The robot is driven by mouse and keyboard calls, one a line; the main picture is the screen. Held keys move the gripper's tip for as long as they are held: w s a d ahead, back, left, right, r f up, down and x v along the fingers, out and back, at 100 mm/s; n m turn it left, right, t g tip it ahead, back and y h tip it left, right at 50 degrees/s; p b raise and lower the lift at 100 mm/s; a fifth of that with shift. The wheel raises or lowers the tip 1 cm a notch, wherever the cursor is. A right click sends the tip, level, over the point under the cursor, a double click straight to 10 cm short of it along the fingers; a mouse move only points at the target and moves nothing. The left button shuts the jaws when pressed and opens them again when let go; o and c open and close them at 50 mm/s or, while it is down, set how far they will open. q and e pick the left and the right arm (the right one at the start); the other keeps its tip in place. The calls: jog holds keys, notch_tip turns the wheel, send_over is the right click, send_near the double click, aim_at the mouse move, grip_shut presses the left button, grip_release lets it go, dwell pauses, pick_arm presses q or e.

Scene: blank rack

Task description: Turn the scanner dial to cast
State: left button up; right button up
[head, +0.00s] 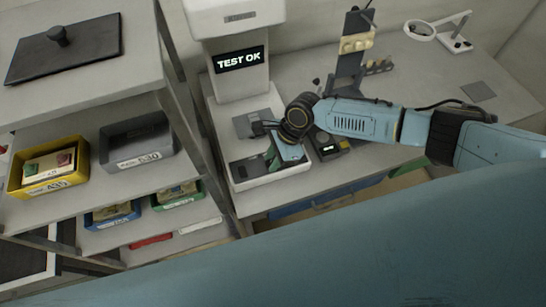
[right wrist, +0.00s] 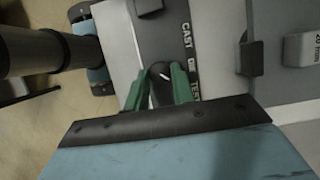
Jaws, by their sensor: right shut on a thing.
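The scanner (head: 232,85) stands on the bench, its screen (head: 240,60) reading "TEST OK". In the right wrist view, its dark label strip (right wrist: 178,12) carries the words CAST, DIE and TEST. The round dark dial (right wrist: 160,72) has a short white mark. My right gripper (right wrist: 160,88) has green fingers on either side of the dial and is shut on it. In the head view my right gripper (head: 272,156) is low over the scanner's base, and the dial is hidden there. I cannot tell exactly which word the mark points at. My left gripper is not in view.
A shelf rack (head: 140,70) with a yellow bin (head: 47,168), a grey bin (head: 137,141) and smaller bins stands at left. A dark handheld device (head: 328,147) lies close right of my gripper. A dark stand (head: 350,62) and a magnifier lamp (head: 420,30) stand farther back on the bench.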

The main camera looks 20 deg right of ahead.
jog(key=shift+a+r+n+g+p, duration=0.15)
jog(key=shift+n+g+p, duration=0.35)
jog(key=shift+n+p, duration=1.35)
jog(key=shift+w+n+g+p, duration=0.15)
jog(key=shift+n+g+p, duration=0.15)
jog(key=shift+p, duration=0.5)
jog(key=n, duration=0.1)
jog(key=n+g, duration=0.1)
jog(key=shift+w+f+n+h+b, duration=0.1)
jog(key=shift+f+n+h+b, duration=0.1)
jog(key=shift+n+h+b, duration=0.2)
jog(key=n+g+h+b, duration=0.1)
jog(key=n, duration=0.3)
jog(key=shift+w+a+n, duration=0.1)
jog(key=shift+n, duration=0.15)
jog(key=n, duration=0.1)
jog(key=n+h+b, duration=0.1)
jog(key=n, duration=0.1)
jog(key=shift+a+g+h, duration=0.15)
jog(key=shift+g+h, duration=0.15)
jog(key=shift+n+h, duration=0.5)
jog(key=shift+n, duration=1.1)
jog(key=o, duration=1)
